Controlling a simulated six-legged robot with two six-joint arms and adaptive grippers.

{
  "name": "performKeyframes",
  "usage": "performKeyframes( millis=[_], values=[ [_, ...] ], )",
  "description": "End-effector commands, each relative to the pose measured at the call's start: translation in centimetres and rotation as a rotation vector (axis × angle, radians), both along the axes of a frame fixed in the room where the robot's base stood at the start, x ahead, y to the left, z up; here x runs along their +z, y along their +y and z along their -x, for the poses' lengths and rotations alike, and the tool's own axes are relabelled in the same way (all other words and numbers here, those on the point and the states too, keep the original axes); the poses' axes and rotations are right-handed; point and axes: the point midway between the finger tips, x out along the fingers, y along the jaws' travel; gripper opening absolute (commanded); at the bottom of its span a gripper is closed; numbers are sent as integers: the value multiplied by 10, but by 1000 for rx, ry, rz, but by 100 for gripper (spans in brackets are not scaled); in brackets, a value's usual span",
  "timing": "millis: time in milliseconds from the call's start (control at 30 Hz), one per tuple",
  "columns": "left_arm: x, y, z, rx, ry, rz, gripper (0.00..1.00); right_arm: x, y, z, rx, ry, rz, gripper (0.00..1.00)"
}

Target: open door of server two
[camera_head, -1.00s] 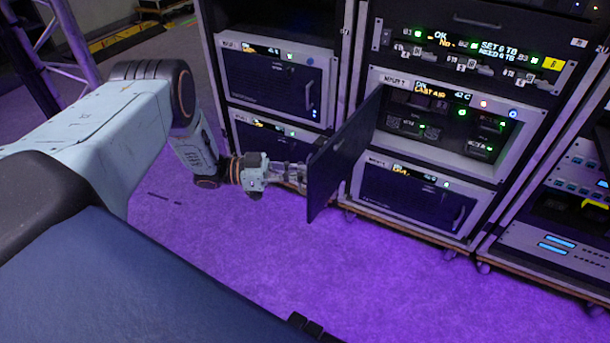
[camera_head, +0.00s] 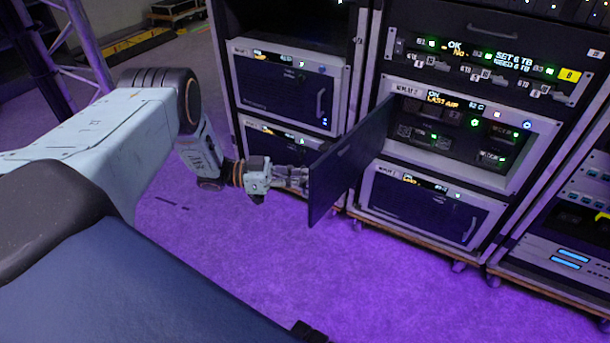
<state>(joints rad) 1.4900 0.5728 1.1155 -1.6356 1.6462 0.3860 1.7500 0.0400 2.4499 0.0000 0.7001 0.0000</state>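The server door (camera_head: 350,165) is a dark panel that stands swung out from the upper unit of the middle rack, hinged on the unit's left side. The open server bay (camera_head: 455,135) shows inner modules with green lights, and a display above reads "LAST AIR". My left gripper (camera_head: 300,178) is at the door's outer edge, at its left in the picture. Its fingertips are partly hidden by the door, so I cannot tell whether they touch it or are shut. My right gripper is not in view.
A closed unit (camera_head: 425,208) with a handle sits below the open bay. The left rack (camera_head: 285,88) holds more closed units. A third rack (camera_head: 570,215) stands at the right. The purple-lit floor (camera_head: 270,265) in front is clear.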

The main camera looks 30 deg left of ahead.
Motion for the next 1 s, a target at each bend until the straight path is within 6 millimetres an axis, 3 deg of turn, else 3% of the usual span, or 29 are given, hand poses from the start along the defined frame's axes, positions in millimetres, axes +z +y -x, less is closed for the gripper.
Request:
performKeyframes(
  millis=[533,1000],
  values=[
    [-1,7,2,3,0,-2,17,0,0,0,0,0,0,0],
    [-2,84,43,4,2,-4,17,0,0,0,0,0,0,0]
  ],
)
